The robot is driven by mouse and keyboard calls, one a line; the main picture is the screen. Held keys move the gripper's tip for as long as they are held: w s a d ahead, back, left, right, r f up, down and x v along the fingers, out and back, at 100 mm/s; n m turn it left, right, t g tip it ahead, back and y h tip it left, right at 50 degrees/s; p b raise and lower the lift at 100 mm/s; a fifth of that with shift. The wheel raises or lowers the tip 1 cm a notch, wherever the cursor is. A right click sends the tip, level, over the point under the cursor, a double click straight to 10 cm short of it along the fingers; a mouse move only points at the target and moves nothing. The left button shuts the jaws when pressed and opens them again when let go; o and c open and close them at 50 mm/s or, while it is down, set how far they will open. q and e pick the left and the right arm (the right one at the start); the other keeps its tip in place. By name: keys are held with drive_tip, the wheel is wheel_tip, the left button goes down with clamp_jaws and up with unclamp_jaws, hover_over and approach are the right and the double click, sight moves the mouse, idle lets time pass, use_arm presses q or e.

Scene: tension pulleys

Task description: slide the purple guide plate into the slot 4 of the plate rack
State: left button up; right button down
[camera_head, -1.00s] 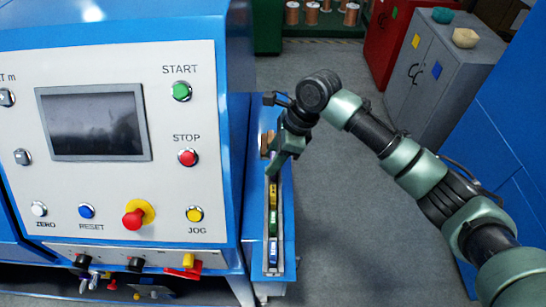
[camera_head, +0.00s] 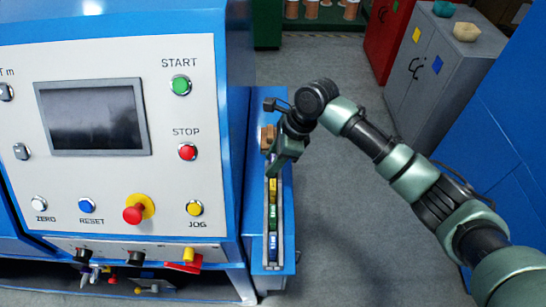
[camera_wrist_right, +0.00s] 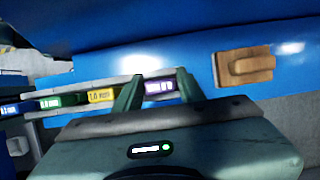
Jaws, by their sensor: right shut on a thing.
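The plate rack (camera_head: 283,255) is a narrow grey rail on the blue ledge. It holds a blue plate (camera_head: 272,245), a green plate (camera_head: 272,215) and a yellow plate (camera_head: 273,187) in a row. My right gripper (camera_head: 274,172) points down at the rack's far end, just beyond the yellow plate. In the right wrist view its fingers (camera_wrist_right: 157,90) are shut on the purple guide plate (camera_wrist_right: 160,87), in line with the row beside the yellow plate. How deep the purple plate sits is hidden; the head view hides it behind the gripper. My left gripper is not in view.
A wooden block (camera_head: 267,138) stands on the blue ledge just beyond the rack. The control panel machine (camera_head: 120,180) rises close on the left. Grey floor (camera_head: 345,230) is open to the right of the ledge. A grey cabinet (camera_head: 440,70) stands at the back right.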

drive_tip(key=shift+f, duration=0.2)
idle(0.3)
drive_tip(key=shift+f, duration=0.25)
drive_tip(key=shift+s, duration=0.1)
drive_tip(key=c, duration=0.8)
unclamp_jaws()
drive_tip(key=shift+o, duration=0.2)
drive_tip(key=b+v, duration=0.2)
drive_tip(key=v, duration=0.5)
drive_tip(key=shift+r, duration=0.35)
